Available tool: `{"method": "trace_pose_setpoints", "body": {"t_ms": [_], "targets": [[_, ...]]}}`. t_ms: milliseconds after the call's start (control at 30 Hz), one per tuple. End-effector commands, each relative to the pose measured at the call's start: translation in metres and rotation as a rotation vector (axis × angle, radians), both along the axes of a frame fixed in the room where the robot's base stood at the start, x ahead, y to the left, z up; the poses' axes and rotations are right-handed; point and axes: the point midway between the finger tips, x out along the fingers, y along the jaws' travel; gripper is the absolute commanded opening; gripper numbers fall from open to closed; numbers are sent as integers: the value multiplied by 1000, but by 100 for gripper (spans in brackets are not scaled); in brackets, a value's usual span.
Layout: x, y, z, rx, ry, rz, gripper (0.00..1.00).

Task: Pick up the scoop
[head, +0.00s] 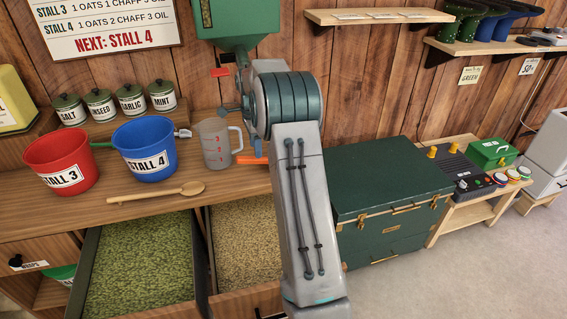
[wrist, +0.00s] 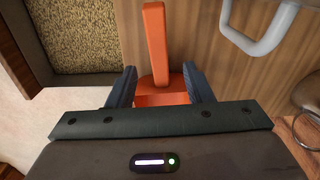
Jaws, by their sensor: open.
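An orange object that looks like the scoop (head: 252,160) lies on the wooden counter beside the measuring jug, mostly hidden behind my arm in the head view. In the wrist view the scoop (wrist: 155,42) shows a long straight bar running away from me and a wider orange part nearer. My gripper (wrist: 160,82) is open, with one dark finger on each side of the wider part. A gap shows beside the left finger; contact on the right side cannot be told. My gripper is hidden behind my arm in the head view.
The clear jug (head: 215,143) stands close by; its handle (wrist: 262,35) shows at the wrist view's upper right. A wooden spoon (head: 157,193), red bucket (head: 60,160) and blue bucket (head: 146,148) are further left. Open drawers of green pellets (head: 140,265) and grain (head: 245,240) sit below.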

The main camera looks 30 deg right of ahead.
Motion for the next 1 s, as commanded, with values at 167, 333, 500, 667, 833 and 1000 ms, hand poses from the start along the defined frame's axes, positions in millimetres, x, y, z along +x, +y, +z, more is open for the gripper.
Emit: {"method": "trace_pose_setpoints", "body": {"t_ms": [167, 333, 500, 667, 833, 1000], "targets": [[0, 0, -21, 0, 0, -1, 46], [-1, -1, -33, 1, 2, -1, 46], [-2, -2, -59, 2, 3, 0, 46], [-1, -2, -74, 0, -1, 0, 46], [-1, -2, -76, 0, -1, 1, 46], [-1, -2, -76, 0, -1, 1, 19]]}}
